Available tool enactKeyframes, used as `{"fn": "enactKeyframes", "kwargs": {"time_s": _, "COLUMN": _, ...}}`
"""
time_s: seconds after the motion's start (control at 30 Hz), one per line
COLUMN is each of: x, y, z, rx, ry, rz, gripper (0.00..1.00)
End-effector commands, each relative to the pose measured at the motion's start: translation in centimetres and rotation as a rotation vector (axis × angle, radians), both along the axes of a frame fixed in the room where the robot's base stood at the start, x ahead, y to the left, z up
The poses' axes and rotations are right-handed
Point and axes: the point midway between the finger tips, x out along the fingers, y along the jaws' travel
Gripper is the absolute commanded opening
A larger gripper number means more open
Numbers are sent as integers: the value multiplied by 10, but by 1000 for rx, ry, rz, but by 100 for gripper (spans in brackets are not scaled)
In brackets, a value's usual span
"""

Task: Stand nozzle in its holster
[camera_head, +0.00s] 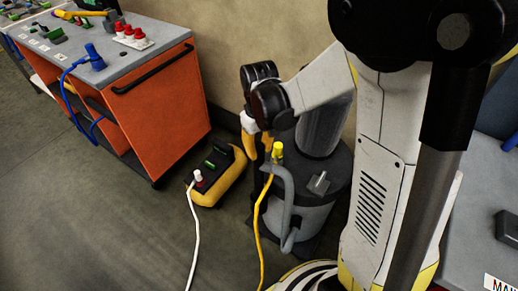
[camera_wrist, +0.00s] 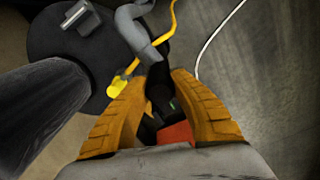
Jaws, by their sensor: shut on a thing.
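My gripper (camera_head: 260,150) has orange fingers and hangs beside the dark grey vacuum canister (camera_head: 310,215). In the wrist view the fingers (camera_wrist: 157,82) close around a dark piece at the end of the grey hose (camera_wrist: 136,28). This looks like the nozzle (camera_wrist: 156,72); its lower part is hard to make out between the fingers. The grey hose (camera_head: 288,200) curves along the canister's side in the head view. A grey bracket (camera_head: 320,183) stands on the canister's black top; I cannot tell whether it is the holster.
A yellow plug (camera_head: 277,150) with a yellow cord is close to my gripper. A yellow-black power box (camera_head: 218,172) with a white cord stands on the floor to the left. An orange workbench (camera_head: 165,100) stands behind it. The floor at front left is clear apart from cords.

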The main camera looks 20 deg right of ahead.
Motion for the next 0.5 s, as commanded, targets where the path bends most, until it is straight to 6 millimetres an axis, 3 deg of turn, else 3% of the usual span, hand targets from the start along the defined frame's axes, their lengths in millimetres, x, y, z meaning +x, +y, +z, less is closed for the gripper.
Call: {"fn": "enactKeyframes", "kwargs": {"time_s": 0.5, "x": 0, "y": 0, "z": -8, "rx": 0, "ry": 0, "rz": 0, "gripper": 0}}
